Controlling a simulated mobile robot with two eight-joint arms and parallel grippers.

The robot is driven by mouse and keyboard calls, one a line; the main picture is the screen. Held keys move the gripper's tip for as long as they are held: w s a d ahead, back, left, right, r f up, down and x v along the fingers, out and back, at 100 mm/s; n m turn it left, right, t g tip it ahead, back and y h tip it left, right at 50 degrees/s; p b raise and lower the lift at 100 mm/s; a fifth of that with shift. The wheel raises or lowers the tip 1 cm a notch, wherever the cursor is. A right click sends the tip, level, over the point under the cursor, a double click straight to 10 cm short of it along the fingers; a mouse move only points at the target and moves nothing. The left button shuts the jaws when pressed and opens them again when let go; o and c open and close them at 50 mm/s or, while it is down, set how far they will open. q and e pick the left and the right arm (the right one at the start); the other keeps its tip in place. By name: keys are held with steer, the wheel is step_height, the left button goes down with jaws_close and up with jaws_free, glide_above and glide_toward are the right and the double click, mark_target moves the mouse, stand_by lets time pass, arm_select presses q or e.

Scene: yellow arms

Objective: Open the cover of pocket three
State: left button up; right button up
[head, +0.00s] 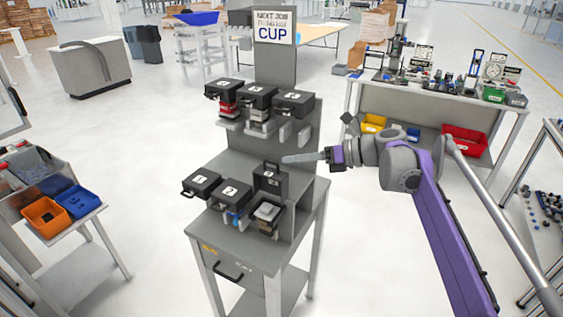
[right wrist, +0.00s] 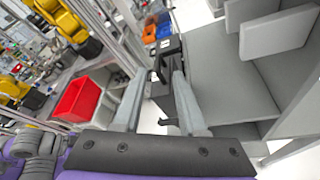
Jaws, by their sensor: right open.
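The cover of the third lower pocket (head: 270,180) is black and stands raised, with its handle at the top. The open pocket (head: 267,212) below it shows a light block-like thing inside. Covers one (head: 200,185) and two (head: 231,194) lie shut to its left. My right gripper (head: 287,159) points left, just right of and above the raised cover. In the right wrist view my right gripper (right wrist: 158,76) has its fingers apart, with a black cover part beyond and partly behind the right finger. I cannot tell whether they touch. My left gripper is out of view.
An upper row of black covers (head: 257,95) sits on the grey stand's back panel, above the lower row. A sign reading CUP (head: 273,30) stands on top. A side table with bins (head: 465,141) is at the right; another cart with bins (head: 46,216) is at the left.

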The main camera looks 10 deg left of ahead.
steer(key=v, duration=0.5)
steer(key=shift+d, duration=0.3)
steer(key=shift+s, duration=0.1)
steer(key=s+d+f+n+t+h, duration=0.1)
steer(key=s+d+f+n+h, duration=0.3)
steer(key=s, duration=0.7)
steer(key=s+d+f+n+t+h, duration=0.1)
steer(key=s+d+f+n+h, duration=0.4)
steer(key=s+f+n, duration=0.6)
steer(key=s+d+f+n+t+h, duration=0.1)
steer(key=s+d+f+n+h, duration=0.4)
steer(key=f, duration=0.8)
steer(key=s+d+n, duration=0.3)
steer(key=s+n, duration=0.2)
steer(key=s, duration=0.1)
steer(key=shift+d+f+n, duration=0.3)
steer(key=shift+n, duration=0.1)
